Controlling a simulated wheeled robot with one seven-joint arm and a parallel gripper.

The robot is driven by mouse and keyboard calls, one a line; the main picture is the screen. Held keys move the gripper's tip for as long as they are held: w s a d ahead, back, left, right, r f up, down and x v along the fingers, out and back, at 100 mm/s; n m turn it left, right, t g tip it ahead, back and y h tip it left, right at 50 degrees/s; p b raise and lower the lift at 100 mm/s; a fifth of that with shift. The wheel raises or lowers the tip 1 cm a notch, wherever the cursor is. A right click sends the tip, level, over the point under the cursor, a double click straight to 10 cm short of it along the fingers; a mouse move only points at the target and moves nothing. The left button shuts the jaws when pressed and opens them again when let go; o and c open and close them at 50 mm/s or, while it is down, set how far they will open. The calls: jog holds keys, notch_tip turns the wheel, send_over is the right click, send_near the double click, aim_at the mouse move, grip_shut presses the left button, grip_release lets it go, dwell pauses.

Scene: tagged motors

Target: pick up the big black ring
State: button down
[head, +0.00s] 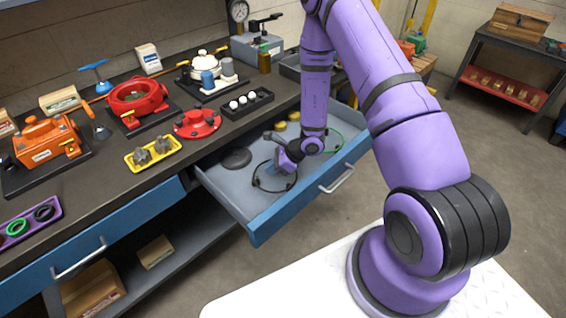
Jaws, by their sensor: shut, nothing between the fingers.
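The big black ring (256,183) lies on the floor of the open blue drawer (262,231). It is thin and wide, with small dark lumps along it. My gripper (285,168) is down inside the drawer, over the far right part of the ring. Its fingers are small in this view and look closed, with nothing held. My wrist hides part of the ring's far side. I cannot tell whether the fingertips touch the ring or the drawer floor.
The drawer also holds a black disc (236,158), yellow round parts (280,126) and a green ring (336,142). The drawer walls surround my gripper. The bench above carries a red flanged part (198,123) and a black tray with white balls (247,103). A purple tray (57,207) holds smaller rings.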

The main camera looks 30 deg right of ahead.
jog(key=shift+w+a, duration=0.35)
jog(key=shift+a, duration=0.3)
jog(key=shift+w+a, duration=0.3)
jog(key=shift+a, duration=0.3)
